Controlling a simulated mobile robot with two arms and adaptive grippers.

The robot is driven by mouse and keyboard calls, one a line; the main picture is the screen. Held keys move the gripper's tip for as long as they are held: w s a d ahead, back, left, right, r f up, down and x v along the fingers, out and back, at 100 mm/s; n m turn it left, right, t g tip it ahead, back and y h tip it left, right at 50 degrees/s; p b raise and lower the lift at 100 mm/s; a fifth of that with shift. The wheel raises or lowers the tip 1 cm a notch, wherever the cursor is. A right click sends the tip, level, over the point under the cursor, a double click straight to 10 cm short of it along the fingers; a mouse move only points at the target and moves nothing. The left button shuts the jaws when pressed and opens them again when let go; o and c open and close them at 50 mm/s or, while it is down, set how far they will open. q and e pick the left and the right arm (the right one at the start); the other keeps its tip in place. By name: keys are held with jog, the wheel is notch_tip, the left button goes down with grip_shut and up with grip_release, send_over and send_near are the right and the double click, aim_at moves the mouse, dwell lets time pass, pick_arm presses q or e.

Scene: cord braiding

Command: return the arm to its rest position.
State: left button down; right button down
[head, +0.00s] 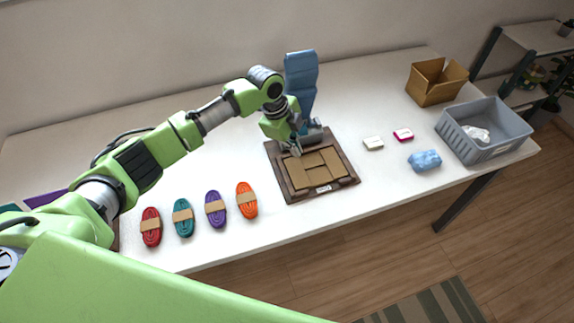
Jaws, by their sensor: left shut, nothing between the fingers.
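My left arm comes in from the left and reaches over the table (385,215). Its gripper (296,151) is shut and empty, pointing down over the back left part of a dark-framed board (354,178) with tan panels. From this view I cannot tell whether the fingertips touch the board. The gripper hides a little of the board's back edge. My right gripper is not in view.
Red (151,228), teal (184,218), purple (215,210) and orange (246,200) cord bundles lie left of the board. A blue upright piece (302,78) stands behind it. A grey bin (505,138) and cardboard box (432,90) are at right.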

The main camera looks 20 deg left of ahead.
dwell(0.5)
